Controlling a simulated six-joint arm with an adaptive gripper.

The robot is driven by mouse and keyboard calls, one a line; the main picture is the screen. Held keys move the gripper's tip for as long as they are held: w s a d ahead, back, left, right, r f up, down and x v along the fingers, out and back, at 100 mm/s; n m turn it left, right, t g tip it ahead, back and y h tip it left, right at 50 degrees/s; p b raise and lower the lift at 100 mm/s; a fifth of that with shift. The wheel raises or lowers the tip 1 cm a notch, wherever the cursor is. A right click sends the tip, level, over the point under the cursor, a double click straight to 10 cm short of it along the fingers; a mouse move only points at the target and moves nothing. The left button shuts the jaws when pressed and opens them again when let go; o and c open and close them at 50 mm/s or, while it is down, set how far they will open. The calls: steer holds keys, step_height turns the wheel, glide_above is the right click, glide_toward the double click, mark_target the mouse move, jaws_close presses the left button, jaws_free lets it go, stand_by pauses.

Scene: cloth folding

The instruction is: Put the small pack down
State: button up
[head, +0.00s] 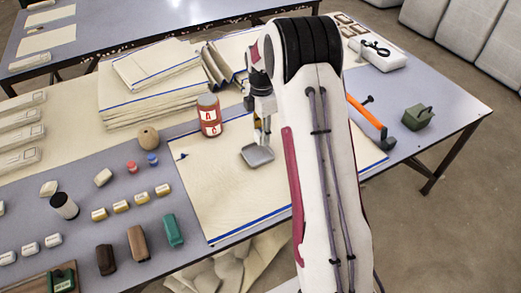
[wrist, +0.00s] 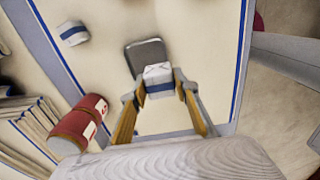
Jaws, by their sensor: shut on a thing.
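My gripper (wrist: 159,88) is shut on a small white pack (wrist: 158,73) with a blue band, one finger on each side of it. The shallow grey tray (wrist: 146,50) shows just beyond the pack, partly covered by it; I cannot tell whether they touch. In the head view the tray (head: 257,156) lies on the cream cloth (head: 225,195), with my gripper (head: 262,138) above it. The held pack is hard to make out there.
A red-labelled jar (head: 209,115) stands left of my gripper. Folded cloths (head: 150,90) are stacked behind it. An orange-handled tool (head: 366,117) and a green box (head: 417,117) lie to the right. Several small blocks and packs cover the table's left side. The cloth's front is clear.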

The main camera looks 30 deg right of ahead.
steer(key=shift+f, duration=2.2)
steer(key=shift+f, duration=1.9)
steer(key=shift+f, duration=0.3)
steer(key=o, duration=1.1)
steer(key=shift+r, duration=0.1)
step_height(320, 180, up, 8)
steer(key=shift+f, duration=0.25)
steer(key=shift+r, duration=0.25)
